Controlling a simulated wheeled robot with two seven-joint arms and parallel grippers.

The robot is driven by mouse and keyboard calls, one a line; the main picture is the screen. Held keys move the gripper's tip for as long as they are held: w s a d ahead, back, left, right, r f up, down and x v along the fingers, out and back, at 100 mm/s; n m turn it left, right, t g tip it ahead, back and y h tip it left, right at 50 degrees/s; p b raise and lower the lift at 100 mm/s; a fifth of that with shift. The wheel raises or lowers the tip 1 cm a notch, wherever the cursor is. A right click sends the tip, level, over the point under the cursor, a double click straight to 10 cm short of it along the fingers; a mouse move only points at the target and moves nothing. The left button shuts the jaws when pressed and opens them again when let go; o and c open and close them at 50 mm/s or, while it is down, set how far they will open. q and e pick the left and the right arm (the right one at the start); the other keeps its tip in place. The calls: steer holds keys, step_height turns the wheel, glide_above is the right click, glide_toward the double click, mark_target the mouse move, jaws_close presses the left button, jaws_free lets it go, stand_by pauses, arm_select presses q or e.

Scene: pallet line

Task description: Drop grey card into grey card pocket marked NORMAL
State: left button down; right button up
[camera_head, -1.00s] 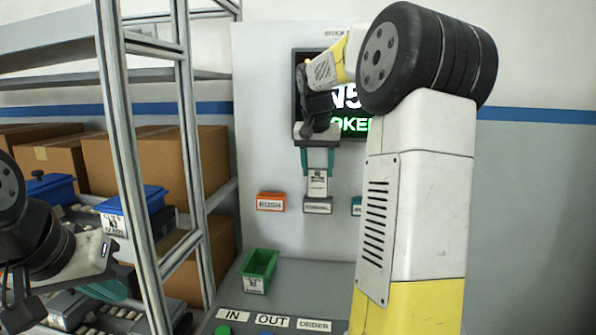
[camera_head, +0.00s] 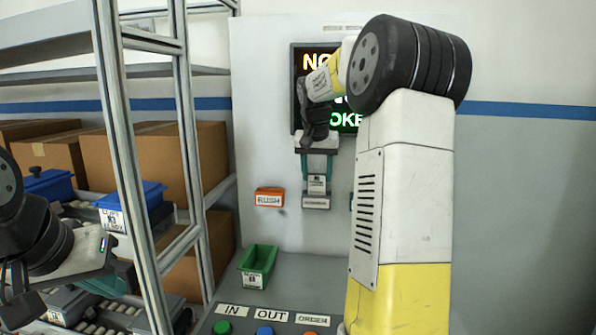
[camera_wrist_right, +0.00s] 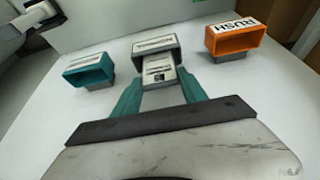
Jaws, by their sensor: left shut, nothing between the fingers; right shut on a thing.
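The grey card (camera_head: 317,184) is upright in my right gripper (camera_head: 317,176), which is shut on its upper part. The card's lower end meets the top of the grey pocket (camera_head: 316,203) on the wall panel; how far it is inside is hard to tell. The pocket's label is too small to read. In the right wrist view, the card (camera_wrist_right: 158,75) lies between the teal fingers (camera_wrist_right: 160,92), lined up with the grey pocket (camera_wrist_right: 156,45). My left gripper (camera_head: 124,278) is shut and empty at the lower left, beside the rack.
An orange RUSH pocket (camera_head: 269,197) is to one side of the grey one, a teal pocket (camera_wrist_right: 88,73) to the other. A green bin (camera_head: 258,262) stands on the console below, behind buttons. A metal rack (camera_head: 118,130) with boxes and blue bins fills the left.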

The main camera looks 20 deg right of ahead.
steer(key=o, duration=1.4)
steer(key=shift+r, duration=0.1)
steer(key=v, duration=0.8)
steer(key=s+a+f+n+y, duration=0.1)
steer(key=s+a+f+n, duration=0.1)
steer(key=s+a, duration=0.3)
steer(key=s+a+f+n+t+y, duration=0.1)
steer(key=s+a+f, duration=0.4)
steer(key=s, duration=0.8)
steer(key=s+a+f+n+t+y, duration=0.1)
steer(key=s+a+f, duration=0.3)
steer(key=s, duration=0.5)
steer(key=shift+s+a+f+n+y, duration=0.2)
steer(key=shift+s+a+n+y, duration=0.25)
steer(key=shift+n, duration=0.45)
